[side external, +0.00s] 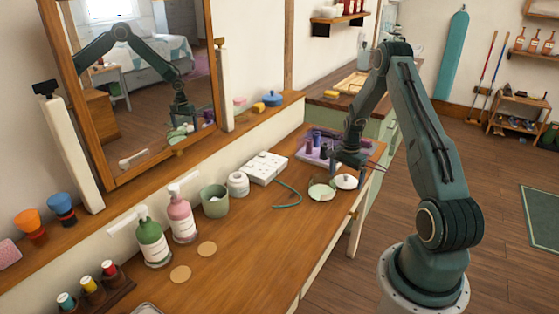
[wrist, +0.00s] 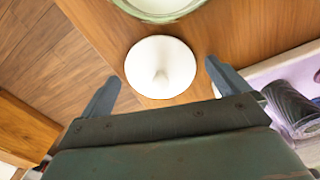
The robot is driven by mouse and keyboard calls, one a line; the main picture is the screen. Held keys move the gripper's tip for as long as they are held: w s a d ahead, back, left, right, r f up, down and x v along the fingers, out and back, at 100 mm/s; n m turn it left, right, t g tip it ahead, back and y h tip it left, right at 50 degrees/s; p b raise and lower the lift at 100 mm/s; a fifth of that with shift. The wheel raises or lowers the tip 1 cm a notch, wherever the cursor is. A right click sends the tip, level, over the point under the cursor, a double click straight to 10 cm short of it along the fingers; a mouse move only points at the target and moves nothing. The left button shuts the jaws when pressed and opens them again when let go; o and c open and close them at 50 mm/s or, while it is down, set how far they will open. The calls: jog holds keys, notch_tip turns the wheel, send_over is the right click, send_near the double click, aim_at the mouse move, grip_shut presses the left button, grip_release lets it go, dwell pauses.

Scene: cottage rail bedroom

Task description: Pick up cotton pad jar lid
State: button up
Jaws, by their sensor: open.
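The white cotton pad jar lid (wrist: 160,66) is round with a pointed knob in its middle, and lies knob up on the wooden tabletop. In the side external view the lid (side external: 346,182) lies near the table's right end. The glass jar (side external: 321,190) stands just beside it; its rim (wrist: 165,17) shows at the top of the wrist view. My gripper (side external: 347,168) is above the lid, pointing down. In the wrist view my gripper (wrist: 161,76) is open and empty, one finger on either side of the lid, apart from it.
A purple tray (side external: 313,153) with dark rollers stands close behind my gripper. A green cord (side external: 290,190) and a white box (side external: 264,167) lie to the left. The table's edge is close to the lid.

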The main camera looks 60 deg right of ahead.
aim_at(346, 175)
dwell(0.4)
jog(key=c, duration=0.9)
jog(key=shift+r, duration=0.1)
notch_tip(346, 175, up, 20)
jog(key=shift+f, duration=0.1)
dwell(0.7)
jog(key=w+a+f, duration=0.1)
jog(key=a+f, duration=0.1)
jog(key=a, duration=0.1)
jog(key=w+a+f, duration=0.2)
jog(key=a+f, duration=0.1)
jog(key=w+a+f, duration=0.2)
jog(key=a, duration=0.1)
jog(key=shift+a+f, duration=0.35)
